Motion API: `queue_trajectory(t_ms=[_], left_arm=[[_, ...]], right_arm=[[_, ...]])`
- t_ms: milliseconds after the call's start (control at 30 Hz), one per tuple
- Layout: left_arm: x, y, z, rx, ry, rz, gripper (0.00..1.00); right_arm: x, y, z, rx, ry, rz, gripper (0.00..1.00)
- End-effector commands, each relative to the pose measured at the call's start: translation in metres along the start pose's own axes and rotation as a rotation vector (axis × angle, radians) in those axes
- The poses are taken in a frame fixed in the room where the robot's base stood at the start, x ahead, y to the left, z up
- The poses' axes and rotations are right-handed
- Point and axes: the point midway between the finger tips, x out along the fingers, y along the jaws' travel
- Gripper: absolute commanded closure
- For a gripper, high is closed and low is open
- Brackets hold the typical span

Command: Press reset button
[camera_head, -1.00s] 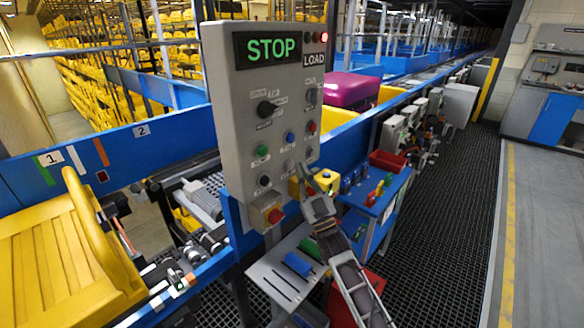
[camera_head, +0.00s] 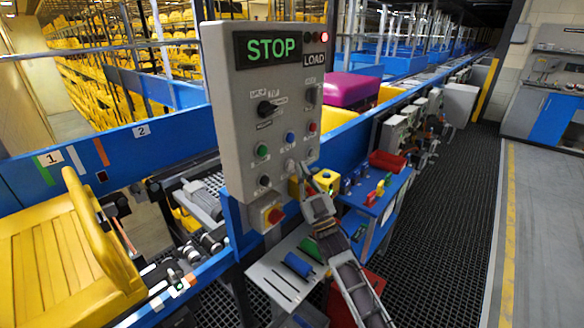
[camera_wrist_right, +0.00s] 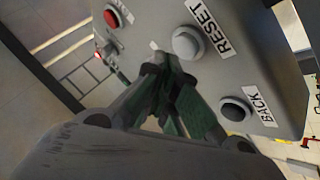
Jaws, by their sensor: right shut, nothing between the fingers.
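The grey control panel (camera_head: 228,110) stands in the middle of the head view. Its reset button is a pale round button (camera_head: 289,165) low on the panel face. In the right wrist view the reset button (camera_wrist_right: 188,42) sits beside its RESET label (camera_wrist_right: 208,25). My right gripper (camera_head: 304,172) is shut and empty, just right of the button in the head view. In the right wrist view its closed fingertips (camera_wrist_right: 165,62) are close below and left of the button; I cannot tell whether they touch it. My left gripper is not in view.
A dark BACK button (camera_wrist_right: 236,109) and a red button (camera_wrist_right: 117,16) flank the reset button. A blue tool cart (camera_head: 378,205) stands to the right. A yellow tray (camera_head: 60,255) is at left.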

Motion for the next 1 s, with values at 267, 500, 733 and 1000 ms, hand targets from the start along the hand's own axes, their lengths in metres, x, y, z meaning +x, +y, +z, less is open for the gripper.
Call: queue_trajectory(t_ms=[267, 500, 733, 1000], left_arm=[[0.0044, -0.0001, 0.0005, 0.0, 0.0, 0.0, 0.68], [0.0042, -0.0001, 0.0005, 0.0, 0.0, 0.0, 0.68], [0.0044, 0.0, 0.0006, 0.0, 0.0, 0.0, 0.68], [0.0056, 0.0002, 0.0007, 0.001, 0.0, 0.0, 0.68]], right_arm=[[0.0045, -0.0037, 0.0034, 0.0, 0.0, 0.0, 1.0], [0.0051, -0.0038, 0.0033, 0.0, 0.0, 0.0, 1.0], [0.0052, -0.0039, 0.0035, 0.0, 0.0, 0.0, 1.0], [0.0063, -0.0048, 0.0045, 0.0, 0.0, 0.0, 1.0]])
